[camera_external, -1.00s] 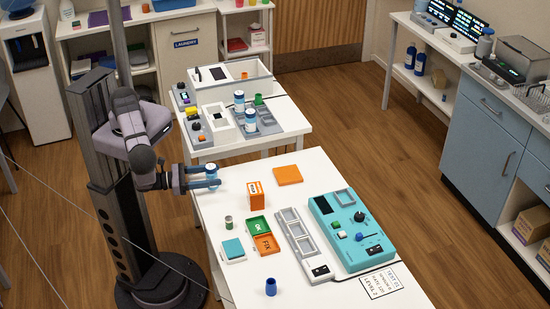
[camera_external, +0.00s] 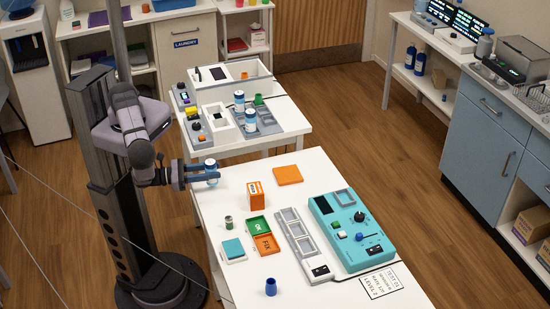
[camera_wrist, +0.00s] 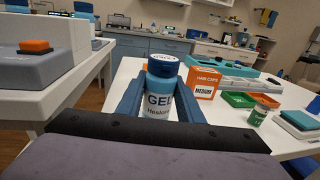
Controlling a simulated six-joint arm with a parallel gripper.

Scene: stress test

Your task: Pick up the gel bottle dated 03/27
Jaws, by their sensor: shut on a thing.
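A gel bottle (camera_wrist: 158,98) with a blue cap, white band and "GEL" label is upright between the two fingers of my gripper (camera_wrist: 160,107) in the wrist view. No date can be read on its visible side. In the external view my gripper (camera_external: 207,177) is shut on this bottle (camera_external: 210,167) at the white table's far left edge. Whether its base touches the table is hidden. Two similar blue and white bottles stand on the rear table, one farther back (camera_external: 239,101) and one nearer (camera_external: 250,122); their dates are too small to read.
An orange hair caps box (camera_external: 255,196) stands right of my gripper. Green and orange trays (camera_external: 263,245), a small green-labelled jar (camera_external: 228,223) and a teal device (camera_external: 345,232) are on the same table (camera_external: 320,290). The rear table holds grey devices and a white bin.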

